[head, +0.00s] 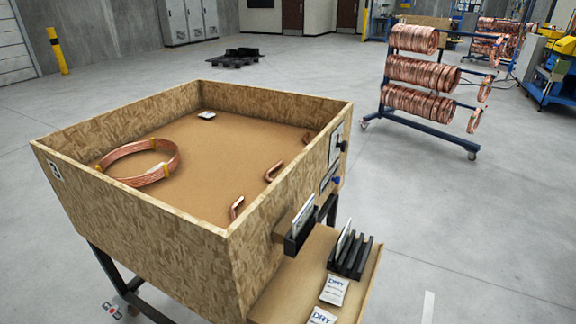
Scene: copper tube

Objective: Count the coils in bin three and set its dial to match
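A wooden chipboard bin (140,214) with an open top stands on a dark frame. A small number label (54,170) is on its left corner, too small to read surely. One ring of copper coil (165,172) with yellow ties lies on the bin floor at the left; whether it is a single coil or a stack, I cannot tell. On the bin's right outer wall are a pale plate (335,146) with a dark knob (343,147) and a blue knob (337,181) below it. Both are seen edge-on, so no dial setting is readable. Neither gripper is in view.
Short bent copper pieces (275,172) and a white packet (206,115) lie in the bin. A wooden shelf (372,283) at its right carries a black rack (350,254) and "DRY" packets (334,290). A wheeled coil rack (420,127) stands behind; the floor between is clear.

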